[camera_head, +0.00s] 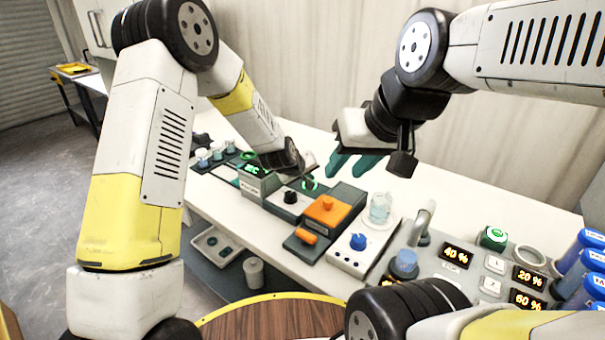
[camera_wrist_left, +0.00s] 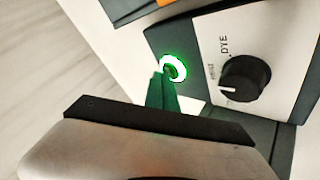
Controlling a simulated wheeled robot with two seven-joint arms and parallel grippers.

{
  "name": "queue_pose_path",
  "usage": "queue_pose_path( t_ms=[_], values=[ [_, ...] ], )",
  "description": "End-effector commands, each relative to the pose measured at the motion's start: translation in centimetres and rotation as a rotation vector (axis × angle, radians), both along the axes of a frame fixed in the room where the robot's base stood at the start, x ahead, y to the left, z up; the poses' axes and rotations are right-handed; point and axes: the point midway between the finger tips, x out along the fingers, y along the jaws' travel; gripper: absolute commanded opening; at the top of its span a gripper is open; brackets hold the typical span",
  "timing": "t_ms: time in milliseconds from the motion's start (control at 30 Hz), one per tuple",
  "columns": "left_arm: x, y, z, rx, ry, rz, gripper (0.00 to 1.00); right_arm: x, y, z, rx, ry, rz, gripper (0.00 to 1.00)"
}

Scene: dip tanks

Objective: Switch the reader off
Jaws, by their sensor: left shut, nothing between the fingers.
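The reader (camera_head: 258,184) is a grey-green box with a lit green display, on the white bench in the head view. Its black knob (camera_head: 291,197) also shows in the left wrist view (camera_wrist_left: 245,78), beside the label DYE. A round button with a glowing green ring (camera_wrist_left: 173,68) sits beside the knob; part of the ring shows in the head view (camera_head: 311,184). My left gripper (camera_wrist_left: 163,82) is shut and empty, its fingertips at the ring's lower edge; I cannot tell whether they touch. My right gripper (camera_head: 354,165) is open and empty above the bench.
An orange-topped block (camera_head: 327,210) stands right of the knob. Beyond it are a white box with a blue knob (camera_head: 358,242), a glass vessel (camera_head: 380,207) and a panel with percent displays (camera_head: 457,254). Small vials (camera_head: 217,154) stand at the far left.

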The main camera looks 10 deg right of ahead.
Motion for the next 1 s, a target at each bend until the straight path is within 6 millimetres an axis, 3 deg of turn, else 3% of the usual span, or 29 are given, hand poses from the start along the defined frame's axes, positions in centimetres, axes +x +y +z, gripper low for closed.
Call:
queue_pose_path(
  t_ms=[433,1000],
  values=[
    [0.0,0.0,-0.5,0.0,0.001,-0.001,0.0,0.0,0.0,0.0,0.0,0.0,0.0,0.36],
    [-0.1,0.0,0.6,0.001,0.0,-0.001,0.0,0.0,0.0,0.0,0.0,0.0,0.0,0.36]
  ],
)
